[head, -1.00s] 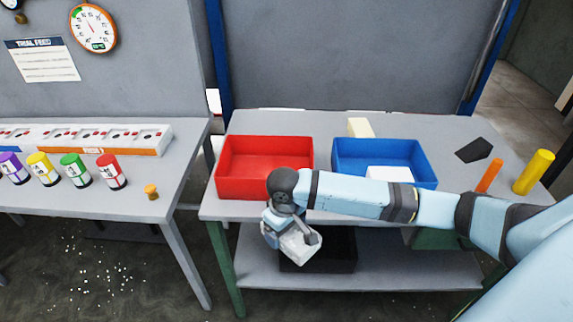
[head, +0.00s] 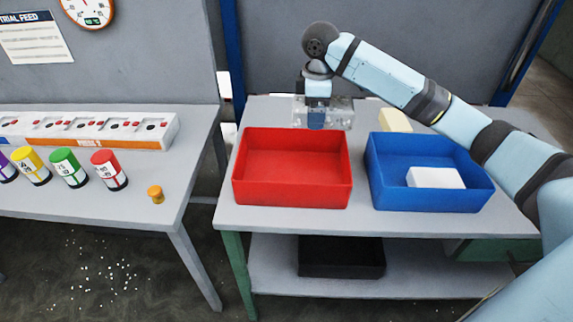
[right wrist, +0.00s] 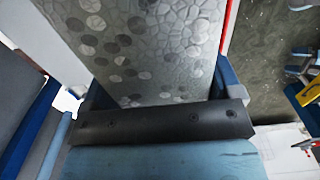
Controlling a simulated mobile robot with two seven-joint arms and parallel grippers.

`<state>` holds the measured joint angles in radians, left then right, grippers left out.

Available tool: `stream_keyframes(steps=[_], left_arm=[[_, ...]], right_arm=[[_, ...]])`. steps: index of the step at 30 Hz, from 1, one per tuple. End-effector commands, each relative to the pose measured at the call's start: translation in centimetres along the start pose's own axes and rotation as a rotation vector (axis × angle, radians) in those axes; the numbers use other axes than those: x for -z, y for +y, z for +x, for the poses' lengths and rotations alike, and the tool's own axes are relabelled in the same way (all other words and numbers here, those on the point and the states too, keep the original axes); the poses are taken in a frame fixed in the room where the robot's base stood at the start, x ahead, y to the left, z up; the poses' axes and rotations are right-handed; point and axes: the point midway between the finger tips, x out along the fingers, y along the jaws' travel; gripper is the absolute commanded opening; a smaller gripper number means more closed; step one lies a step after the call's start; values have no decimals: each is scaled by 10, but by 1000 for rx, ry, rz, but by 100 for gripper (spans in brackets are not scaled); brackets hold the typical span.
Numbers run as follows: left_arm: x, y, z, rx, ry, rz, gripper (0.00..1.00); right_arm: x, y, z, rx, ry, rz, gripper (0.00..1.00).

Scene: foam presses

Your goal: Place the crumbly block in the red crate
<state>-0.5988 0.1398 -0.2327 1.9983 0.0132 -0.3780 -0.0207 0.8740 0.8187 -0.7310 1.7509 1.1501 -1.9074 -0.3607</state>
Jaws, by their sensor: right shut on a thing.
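My right gripper (head: 317,118) is shut on a grey block with a cell-like, speckled surface (right wrist: 150,50). In the head view this block (head: 340,112) shows pale on both sides of the gripper, just above the back rim of the red crate in the picture. I cannot tell whether it is over the crate or behind it. The red crate (head: 292,194) stands on the table, open and empty. In the right wrist view the block fills the upper middle, beyond the gripper's dark bar. My left gripper is not in view.
A blue crate (head: 430,198) with a white block (head: 436,178) inside stands right of the red crate. A cream block (head: 395,120) lies behind it. A black bin (head: 341,262) is on the lower shelf. Coloured cans and an orange knob (head: 156,194) stand on the left table.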

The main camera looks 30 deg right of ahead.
Motion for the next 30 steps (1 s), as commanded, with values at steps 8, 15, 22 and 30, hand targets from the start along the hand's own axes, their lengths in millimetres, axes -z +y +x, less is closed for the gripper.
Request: stream_keyframes(steps=[8,15,22,30], left_arm=[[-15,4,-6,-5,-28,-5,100],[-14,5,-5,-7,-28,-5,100],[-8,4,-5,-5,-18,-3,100],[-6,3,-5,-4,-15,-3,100]], right_arm=[[-1,-1,59,5,-5,2,62],[-1,-1,122,4,-5,2,62],[0,-1,154,1,-2,1,62],[-1,-1,181,3,-2,2,62]])
